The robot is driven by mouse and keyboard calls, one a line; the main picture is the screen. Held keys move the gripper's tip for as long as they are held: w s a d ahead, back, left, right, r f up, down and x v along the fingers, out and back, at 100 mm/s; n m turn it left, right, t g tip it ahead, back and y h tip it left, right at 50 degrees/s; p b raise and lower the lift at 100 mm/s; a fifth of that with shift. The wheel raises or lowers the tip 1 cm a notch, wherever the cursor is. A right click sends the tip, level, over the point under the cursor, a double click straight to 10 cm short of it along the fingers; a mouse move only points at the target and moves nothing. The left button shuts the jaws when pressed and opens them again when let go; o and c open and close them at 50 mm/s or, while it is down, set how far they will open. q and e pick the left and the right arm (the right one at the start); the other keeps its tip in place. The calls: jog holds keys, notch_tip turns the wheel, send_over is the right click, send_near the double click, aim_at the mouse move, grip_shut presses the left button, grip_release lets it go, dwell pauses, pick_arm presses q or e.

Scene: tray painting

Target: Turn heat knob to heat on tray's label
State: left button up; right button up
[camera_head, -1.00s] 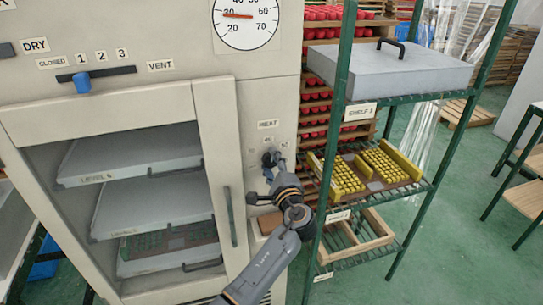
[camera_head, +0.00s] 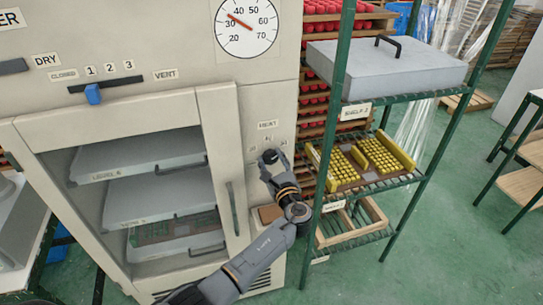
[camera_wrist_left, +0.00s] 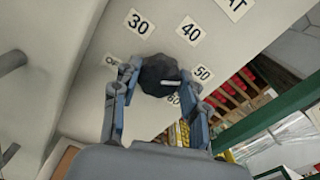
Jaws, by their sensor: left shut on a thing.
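The heat knob (camera_wrist_left: 158,72) is dark and round, on the cabinet's front panel under the HEAT label (camera_head: 267,125). In the left wrist view, numbers 30, 40, 50 and 60 surround it, and its short white mark points right, towards the 50 (camera_wrist_left: 203,73). My left gripper (camera_head: 270,158) is shut on the knob, with a finger on each side, and hides much of it in the head view. A tray with yellow blocks (camera_head: 348,184) stands on the green rack. I cannot read a heat value on any tray label. My right gripper is out of view.
The cabinet's glass door (camera_head: 232,190) is left of my arm, with several trays behind it. A round gauge (camera_head: 247,27) is above; its needle lies between 30 and 40. The green rack's post (camera_head: 330,130) stands close right of my gripper. A blue slider (camera_head: 93,94) is upper left.

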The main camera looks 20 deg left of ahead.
pick_arm(q)
jog(key=shift+m+p, duration=0.3)
jog(key=shift+m, duration=0.2)
jog(key=o, duration=1)
jog(key=shift+o, duration=0.7)
jog(key=v, duration=1.2)
jog(key=shift+w, duration=0.1)
